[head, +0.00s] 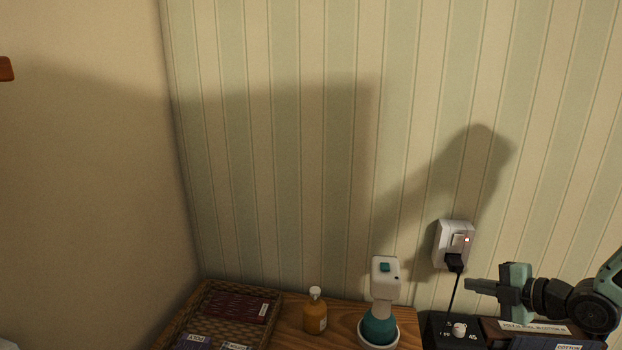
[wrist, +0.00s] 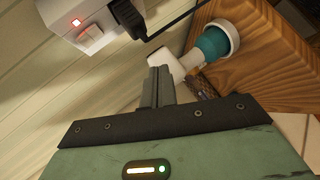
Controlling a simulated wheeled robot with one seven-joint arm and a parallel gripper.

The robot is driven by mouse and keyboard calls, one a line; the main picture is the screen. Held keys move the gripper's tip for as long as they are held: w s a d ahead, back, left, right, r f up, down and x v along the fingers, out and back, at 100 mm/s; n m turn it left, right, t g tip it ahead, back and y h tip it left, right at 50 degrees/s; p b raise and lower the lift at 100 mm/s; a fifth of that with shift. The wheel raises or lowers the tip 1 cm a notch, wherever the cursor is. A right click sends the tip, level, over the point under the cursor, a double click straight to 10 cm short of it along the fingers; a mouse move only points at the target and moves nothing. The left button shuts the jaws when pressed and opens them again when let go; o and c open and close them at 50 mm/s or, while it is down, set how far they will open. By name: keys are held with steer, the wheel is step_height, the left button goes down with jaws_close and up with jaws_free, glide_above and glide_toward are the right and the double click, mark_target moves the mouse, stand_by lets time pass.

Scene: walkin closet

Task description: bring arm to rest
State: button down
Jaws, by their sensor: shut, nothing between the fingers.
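My gripper (head: 483,286) is at the lower right of the head view, pointing left, in front of the striped wall and above the right end of the wooden surface. Its fingers are together with nothing between them. In the wrist view my gripper (wrist: 158,88) also shows with its fingers closed. A wall socket (head: 454,244) with a lit red switch and a black plug is just above and left of the fingertips in the head view. The socket (wrist: 85,22) is at the top left in the wrist view.
A white and teal device (head: 380,325) stands left of my gripper on the wooden surface (head: 290,325). An amber bottle (head: 314,312) and a wicker tray (head: 260,332) are further left. Labelled boxes (head: 535,328) lie under my gripper. A black cord (head: 454,292) hangs from the plug.

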steer(key=s+a+r+m+g+h, duration=0.2)
steer(key=s+a+m+g+h, duration=0.15)
steer(key=a, duration=0.55)
steer(key=s+a+r+m+g+h, duration=0.2)
steer(key=s+a+m+g, duration=0.15)
steer(key=a, duration=0.55)
steer(key=s+a+r+m+g, duration=0.2)
steer(key=s+a+r+m, duration=0.1)
steer(key=s, duration=0.7)
steer(key=s+a+r+m+g+h+b, duration=0.1)
steer(key=s+a+r+m+g, duration=0.1)
steer(key=s+a, duration=0.4)
steer(key=s+r+m, duration=0.1)
steer(key=s, duration=0.4)
steer(key=shift+m, duration=0.3)
